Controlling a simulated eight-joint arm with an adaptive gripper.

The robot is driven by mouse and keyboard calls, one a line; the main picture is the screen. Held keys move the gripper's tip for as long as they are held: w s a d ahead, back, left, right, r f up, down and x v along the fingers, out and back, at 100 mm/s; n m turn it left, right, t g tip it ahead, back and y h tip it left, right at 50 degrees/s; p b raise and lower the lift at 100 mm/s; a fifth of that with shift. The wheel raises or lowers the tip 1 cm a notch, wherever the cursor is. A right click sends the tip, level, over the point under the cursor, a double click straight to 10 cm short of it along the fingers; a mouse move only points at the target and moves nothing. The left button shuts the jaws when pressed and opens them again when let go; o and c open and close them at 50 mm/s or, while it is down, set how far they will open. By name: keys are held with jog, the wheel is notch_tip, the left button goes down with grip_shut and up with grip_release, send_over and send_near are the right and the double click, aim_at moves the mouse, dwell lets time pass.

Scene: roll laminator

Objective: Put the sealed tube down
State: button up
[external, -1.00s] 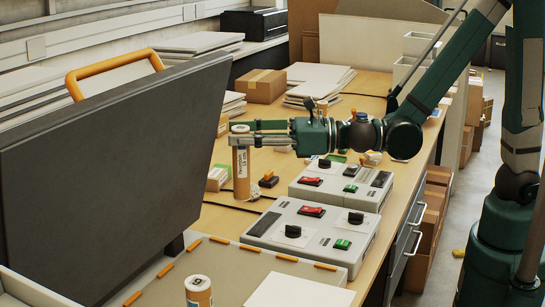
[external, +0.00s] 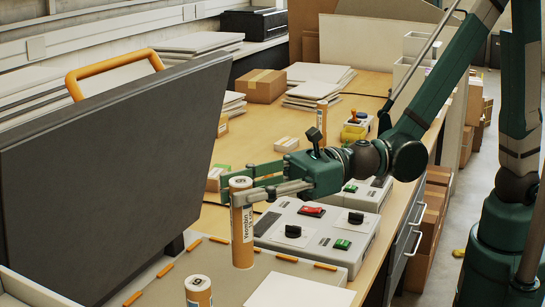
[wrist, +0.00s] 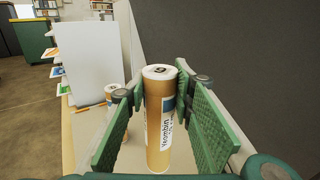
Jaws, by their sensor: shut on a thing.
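My gripper (external: 243,193) is shut on an upright orange tube (external: 243,240) with a white label. The tube stands between the green finger pads, and its base is above or on the grey bed (external: 215,265) with orange clips; I cannot tell if it touches. In the wrist view the held tube (wrist: 158,130) is upright between both pads, with its pale ringed top facing up. A second similar tube (external: 198,292) stands on the bed nearer the camera; it also shows in the wrist view (wrist: 113,96), left of the held one.
A control box (external: 315,232) with switches and knobs lies right of the tube, and another sits behind it. A large dark panel (external: 110,170) rises at the left. A white sheet (external: 300,292) lies on the bed. A third orange tube (external: 322,115) stands farther back.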

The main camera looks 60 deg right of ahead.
jog(key=s+a+n+g+y, duration=0.1)
jog(key=s+a+n+g, duration=0.1)
jog(key=s+a, duration=0.5)
jog(key=shift+s+a+g+y, duration=0.35)
jog(key=shift+a+g, duration=0.25)
jog(key=shift+a, duration=0.5)
jog(key=shift+f, duration=0.2)
jog(key=shift+f+b, duration=0.8)
jog(key=shift+f, duration=1.95)
jog(key=shift+f+b, duration=0.45)
jog(key=shift+f, duration=1.8)
jog(key=o, duration=1.1)
jog(key=shift+o, duration=0.4)
